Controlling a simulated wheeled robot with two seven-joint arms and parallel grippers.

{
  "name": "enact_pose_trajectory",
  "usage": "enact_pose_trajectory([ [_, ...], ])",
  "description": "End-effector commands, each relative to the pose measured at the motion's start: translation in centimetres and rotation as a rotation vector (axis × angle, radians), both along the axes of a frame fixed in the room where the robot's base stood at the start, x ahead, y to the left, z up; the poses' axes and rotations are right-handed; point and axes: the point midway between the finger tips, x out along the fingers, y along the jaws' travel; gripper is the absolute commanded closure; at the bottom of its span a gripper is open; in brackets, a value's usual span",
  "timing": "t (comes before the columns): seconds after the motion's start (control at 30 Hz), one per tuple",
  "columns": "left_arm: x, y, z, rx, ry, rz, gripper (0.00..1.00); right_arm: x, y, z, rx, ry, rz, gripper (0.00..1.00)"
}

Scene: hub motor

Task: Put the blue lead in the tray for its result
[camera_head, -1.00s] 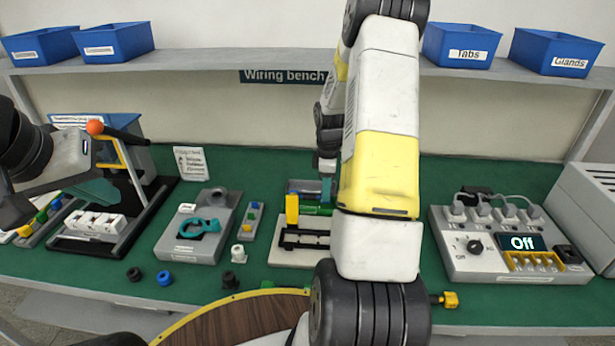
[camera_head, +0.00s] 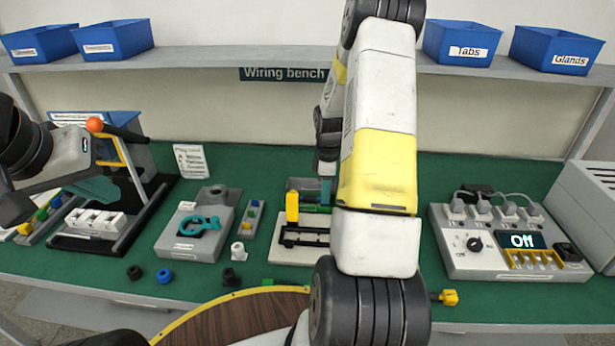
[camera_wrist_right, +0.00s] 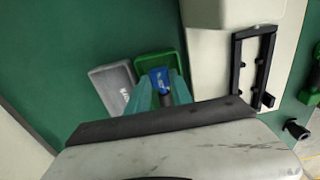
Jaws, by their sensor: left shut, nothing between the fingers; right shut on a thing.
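My right gripper (camera_wrist_right: 162,92) has teal fingers, shut on a small blue piece (camera_wrist_right: 158,77) that looks like the blue lead. It is over or at the near end of a green tray (camera_wrist_right: 150,62); I cannot tell whether the lead touches it. A grey tray (camera_wrist_right: 108,78) with a white label lies beside it on the left. In the head view my right gripper (camera_head: 326,186) is partly hidden by my own arm, behind the pale fixture with a yellow block (camera_head: 292,207). My left gripper (camera_head: 100,190) is shut and empty at the left, near the lever press.
A lever press with an orange knob (camera_head: 95,125) stands at the left. A grey fixture with a teal clamp (camera_head: 198,224) is left of centre. A tester (camera_head: 510,245) reading Off is at the right. Small black and blue rings (camera_head: 164,276) lie along the front edge.

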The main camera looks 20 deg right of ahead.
Motion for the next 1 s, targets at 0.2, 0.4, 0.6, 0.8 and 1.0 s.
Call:
enact_pose_trajectory([
  [0.2, 0.0, 0.0, 0.0, 0.0, 0.0, 0.0, 1.0, 0.0, 0.0, -0.4, 0.0, 0.001, 0.0, 1.0],
  [0.4, 0.0, 0.0, 0.0, 0.0, 0.0, 0.0, 1.0, 0.0, 0.0, -0.8, 0.0, 0.0, 0.0, 1.0],
  [0.6, 0.0, 0.0, 0.0, 0.0, 0.0, 0.0, 1.0, 0.0, 0.0, -1.2, 0.0, 0.0, 0.0, 1.0],
  [0.8, 0.0, 0.0, 0.0, 0.0, 0.0, 0.0, 1.0, 0.0, 0.0, -1.2, 0.0, -0.001, 0.0, 1.0],
  [1.0, 0.0, 0.0, 0.0, 0.0, 0.0, 0.0, 1.0, 0.0, 0.0, -1.2, 0.0, 0.0, 0.0, 0.48],
])
